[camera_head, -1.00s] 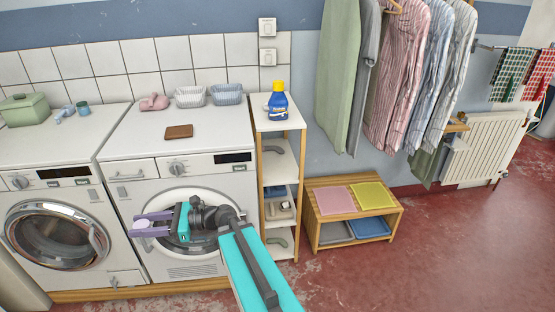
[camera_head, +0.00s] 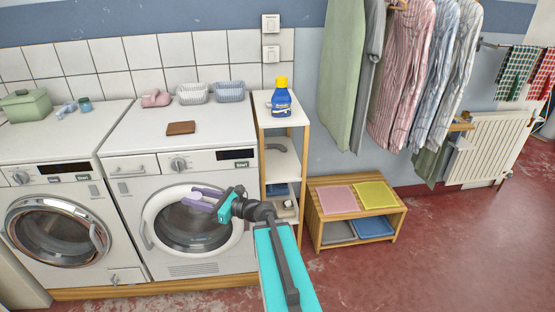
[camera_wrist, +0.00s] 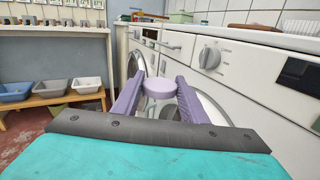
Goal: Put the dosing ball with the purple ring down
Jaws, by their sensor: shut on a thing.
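My gripper (camera_head: 200,194) is shut on a small pale, lavender-tinted thing, which I take for the dosing ball (camera_head: 196,196). In the wrist view the ball (camera_wrist: 160,88) sits between the two purple fingers (camera_wrist: 128,97), near their tips. Its ring cannot be told apart from its body. In the head view the gripper and ball are held in the air in front of the round door of the right washing machine (camera_head: 190,235), below its control panel. No surface touches the ball from below.
The right machine's top (camera_head: 222,135) carries a brown wallet-like block (camera_head: 181,128), pink thing and two baskets. A narrow shelf (camera_head: 283,165) with a blue bottle (camera_head: 281,98) stands right of it. A low wooden bench (camera_head: 325,203) holds pink and yellow mats. Red floor is clear.

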